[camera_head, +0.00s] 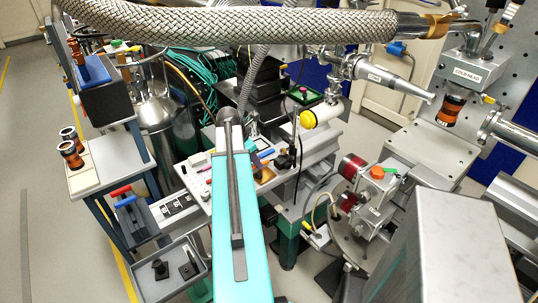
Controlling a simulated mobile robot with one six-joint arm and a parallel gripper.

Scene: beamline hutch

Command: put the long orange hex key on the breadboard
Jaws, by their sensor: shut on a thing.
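I cannot make out the long orange hex key for certain. A small orange-brown patch shows just right of my teal arm link, too small to identify. A pale bench surface (190,169) with small red and dark items lies left of the link and may be the breadboard; I cannot tell for sure. My teal link covers the middle of this bench. My gripper's fingers do not show, and neither does anything held in them.
A braided hose (230,25) crosses the top. A grey tray (160,288) with dark parts stands at lower left. A cart (98,165) carries copper-coloured parts. A large grey box (440,245) fills the lower right. The floor (55,215) at left is clear.

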